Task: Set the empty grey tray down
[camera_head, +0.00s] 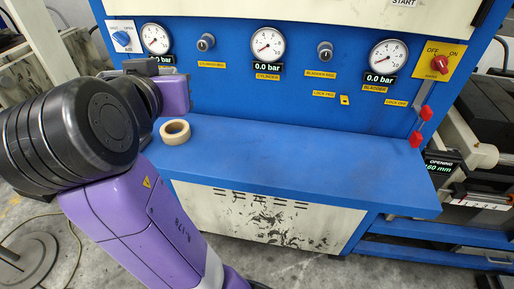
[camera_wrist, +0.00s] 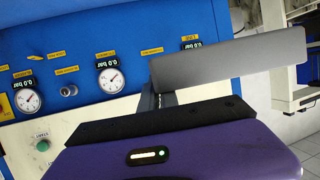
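The grey tray (camera_wrist: 230,60) shows in the wrist view as a plain flat grey face, tilted across the picture right in front of my gripper. My gripper (camera_wrist: 157,97) is seen at the tray's near edge, with a dark finger against it, and appears shut on it. The tray's inside is not visible. In the head view the tray does not show, and my arm's purple and black links hide the gripper.
A blue ledge (camera_head: 290,160) runs below the blue press panel (camera_head: 220,75) and is mostly clear. A tape roll (camera_head: 175,132) lies at its left end. Red levers (camera_head: 420,127) stick out at the right. Gauges and knobs line the panel.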

